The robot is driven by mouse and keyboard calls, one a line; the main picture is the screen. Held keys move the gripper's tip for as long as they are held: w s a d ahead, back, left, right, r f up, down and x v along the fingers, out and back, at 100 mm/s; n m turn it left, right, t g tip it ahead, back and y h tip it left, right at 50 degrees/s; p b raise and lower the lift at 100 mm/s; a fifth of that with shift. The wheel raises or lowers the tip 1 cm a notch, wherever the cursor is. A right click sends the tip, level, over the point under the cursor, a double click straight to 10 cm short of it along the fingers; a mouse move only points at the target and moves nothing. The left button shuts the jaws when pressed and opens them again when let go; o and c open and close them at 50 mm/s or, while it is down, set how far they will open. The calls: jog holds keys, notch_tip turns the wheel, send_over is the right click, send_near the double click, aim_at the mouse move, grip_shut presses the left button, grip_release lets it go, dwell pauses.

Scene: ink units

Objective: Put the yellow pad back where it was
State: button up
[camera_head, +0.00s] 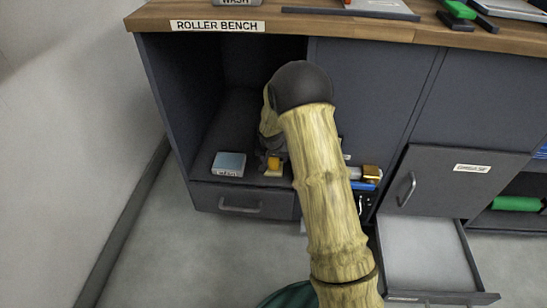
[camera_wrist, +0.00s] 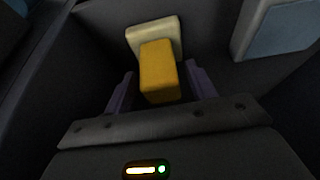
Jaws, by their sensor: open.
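The yellow pad (camera_head: 274,162) is in the open compartment under the bench, near its front edge. In the wrist view the yellow pad (camera_wrist: 158,72) lies between the two purple fingers of my gripper (camera_wrist: 160,74). The fingers are open, one on each side, with small gaps. A cream block (camera_wrist: 147,36) is directly behind or under the pad; I cannot tell which. In the head view my arm hides most of my gripper.
A blue-topped box (camera_head: 229,163) stands left of the pad, and also shows in the wrist view (camera_wrist: 282,28). The compartment's wall is close at the left. An open drawer (camera_head: 426,254) juts out at the lower right, with an open grey door (camera_head: 450,181) above it.

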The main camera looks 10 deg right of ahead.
jog(key=p+v, duration=0.4)
jog(key=v, duration=0.6)
jog(key=shift+s+r, duration=0.15)
jog(key=shift+r, duration=0.2)
jog(key=s+r+n, duration=0.1)
jog(key=s+r, duration=0.3)
jog(key=s, duration=0.9)
jog(key=s+d+r+n+g+y, duration=0.1)
jog(key=s+r, duration=0.4)
jog(key=s, duration=0.7)
jog(key=shift+s+n+g, duration=0.3)
jog(key=shift+s+n, duration=0.1)
jog(key=shift+n, duration=0.4)
jog(key=shift+d, duration=0.15)
